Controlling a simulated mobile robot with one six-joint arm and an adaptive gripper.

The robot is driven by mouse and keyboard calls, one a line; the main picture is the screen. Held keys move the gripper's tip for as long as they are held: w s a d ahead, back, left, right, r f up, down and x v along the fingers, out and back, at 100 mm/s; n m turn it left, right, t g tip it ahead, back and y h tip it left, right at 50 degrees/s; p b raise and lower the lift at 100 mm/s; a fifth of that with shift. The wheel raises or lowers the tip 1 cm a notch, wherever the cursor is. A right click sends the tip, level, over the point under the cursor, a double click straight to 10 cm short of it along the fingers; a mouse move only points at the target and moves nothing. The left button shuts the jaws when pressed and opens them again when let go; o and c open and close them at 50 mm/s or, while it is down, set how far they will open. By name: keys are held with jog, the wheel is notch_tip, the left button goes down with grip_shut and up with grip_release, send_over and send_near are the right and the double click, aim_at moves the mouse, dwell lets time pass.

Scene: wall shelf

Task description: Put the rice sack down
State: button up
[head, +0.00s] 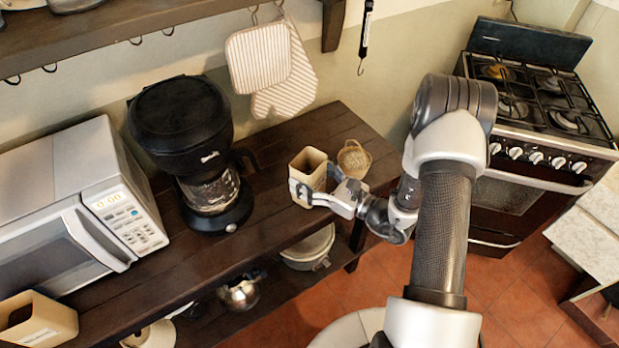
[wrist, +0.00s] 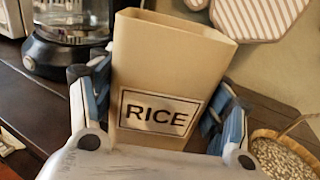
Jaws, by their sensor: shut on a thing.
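The rice sack (head: 309,168) is a beige open-topped container at the right part of the dark wooden shelf (head: 262,205). In the wrist view the sack (wrist: 165,75) shows a framed RICE label and leans slightly. My gripper (head: 318,190) is shut on it, with one finger on each side; the fingers also show in the wrist view (wrist: 158,110). The sack's bottom is hidden by my gripper, so I cannot tell whether it touches the shelf top.
A black coffee maker (head: 182,130) stands left of the sack, with a white microwave (head: 75,200) further left. A small woven basket (head: 354,158) is close on the right. Another beige container (head: 40,320) sits at the lower left. Oven mitts (head: 270,62) hang behind.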

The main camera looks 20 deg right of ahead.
jog(key=shift+f, duration=0.15)
jog(key=o, duration=1.4)
